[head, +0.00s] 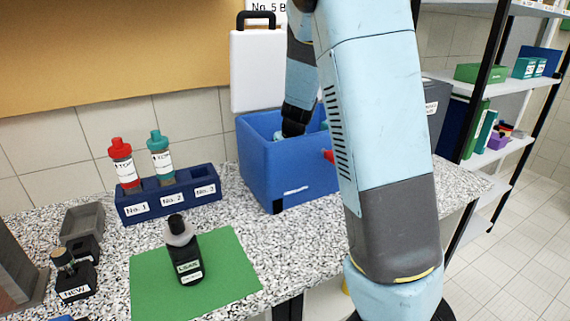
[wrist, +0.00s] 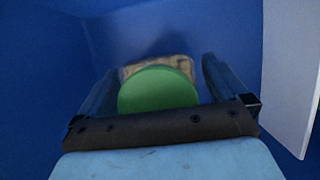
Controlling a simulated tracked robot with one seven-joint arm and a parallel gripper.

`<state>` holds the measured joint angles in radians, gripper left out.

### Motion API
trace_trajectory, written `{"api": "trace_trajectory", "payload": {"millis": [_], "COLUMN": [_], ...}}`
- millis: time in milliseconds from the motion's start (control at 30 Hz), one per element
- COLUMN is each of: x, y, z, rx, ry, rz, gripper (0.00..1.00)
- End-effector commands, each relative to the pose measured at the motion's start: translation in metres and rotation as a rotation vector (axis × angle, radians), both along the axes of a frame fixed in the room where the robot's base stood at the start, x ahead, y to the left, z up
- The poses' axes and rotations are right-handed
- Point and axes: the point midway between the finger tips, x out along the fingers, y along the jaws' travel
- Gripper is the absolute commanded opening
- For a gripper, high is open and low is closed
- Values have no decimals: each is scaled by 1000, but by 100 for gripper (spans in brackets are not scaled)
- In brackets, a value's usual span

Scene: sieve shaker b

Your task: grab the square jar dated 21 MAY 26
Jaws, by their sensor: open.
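In the wrist view a jar with a round green lid (wrist: 158,90) and a pale brownish, squarish body (wrist: 160,66) is inside the blue box. My gripper (wrist: 160,70) is open, with one finger on each side of the jar; I cannot tell whether either touches it. No date shows on the jar from this angle. In the head view my arm reaches down into the open blue box (head: 262,165), and my gripper there is mostly hidden by the box walls.
The box's white lid (head: 258,75) stands open behind it. Left of the box is a blue rack (head: 170,198) with a red-capped bottle (head: 124,165) and a teal-capped bottle (head: 161,160). A black bottle (head: 187,262) is on a green mat (head: 225,262). Shelves stand at right.

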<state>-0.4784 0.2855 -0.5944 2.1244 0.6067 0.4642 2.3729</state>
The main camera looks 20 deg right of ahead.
Motion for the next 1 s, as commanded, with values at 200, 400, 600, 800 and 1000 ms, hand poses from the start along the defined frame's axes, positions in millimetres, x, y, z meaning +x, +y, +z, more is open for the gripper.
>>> {"api": "trace_trajectory", "payload": {"millis": [200, 400, 600, 800, 1000], "x": [0, 0, 0, 0, 0], "y": [0, 0, 0, 0, 0], "z": [0, 1, 1, 1, 1], "rx": [0, 0, 0, 0, 0], "ry": [0, 0, 0, 0, -1], "rz": [0, 0, 0, 0, 0], "gripper": [94, 75, 56, 37, 26]}}
